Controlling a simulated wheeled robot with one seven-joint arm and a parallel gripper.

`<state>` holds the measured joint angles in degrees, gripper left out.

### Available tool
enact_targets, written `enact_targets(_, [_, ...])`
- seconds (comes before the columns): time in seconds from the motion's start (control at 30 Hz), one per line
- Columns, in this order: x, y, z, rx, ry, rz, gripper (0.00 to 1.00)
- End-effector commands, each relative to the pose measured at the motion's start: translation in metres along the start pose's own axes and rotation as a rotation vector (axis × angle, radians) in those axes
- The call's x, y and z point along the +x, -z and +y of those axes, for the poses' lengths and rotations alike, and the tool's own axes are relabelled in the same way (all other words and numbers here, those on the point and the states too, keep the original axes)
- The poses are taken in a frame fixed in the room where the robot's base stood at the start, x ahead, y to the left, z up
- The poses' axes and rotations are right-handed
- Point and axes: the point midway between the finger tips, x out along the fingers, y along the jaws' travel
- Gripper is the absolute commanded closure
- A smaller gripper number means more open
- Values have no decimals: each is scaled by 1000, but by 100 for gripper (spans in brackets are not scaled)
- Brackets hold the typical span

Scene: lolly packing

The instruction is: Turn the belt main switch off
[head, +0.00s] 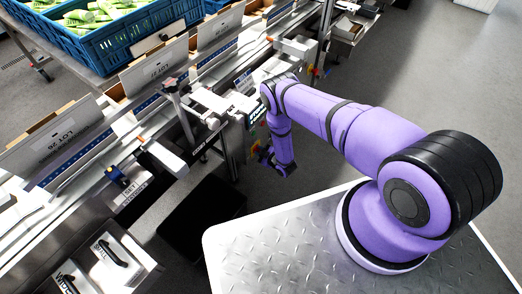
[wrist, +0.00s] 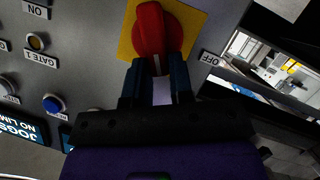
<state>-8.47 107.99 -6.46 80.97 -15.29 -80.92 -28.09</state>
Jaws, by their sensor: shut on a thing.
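The belt main switch (wrist: 152,30) is a red rotary knob on a yellow plate (wrist: 190,25), at the top centre of the wrist view. Its grip stands nearly upright in the picture, with a white mark at its lower end. My gripper (wrist: 160,78) is shut on the lower end of the knob, one dark finger on each side.
The grey panel also carries a yellow button marked GATE 1 (wrist: 36,41) and a blue button (wrist: 53,104). In the head view, the conveyor with lot cartons (head: 60,138) runs along the left, and a blue crate (head: 130,40) stands behind it.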

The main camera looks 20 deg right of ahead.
Motion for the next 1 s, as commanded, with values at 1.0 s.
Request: enact_targets(1.0, [3,-12,-24,-780,-323,-3,100])
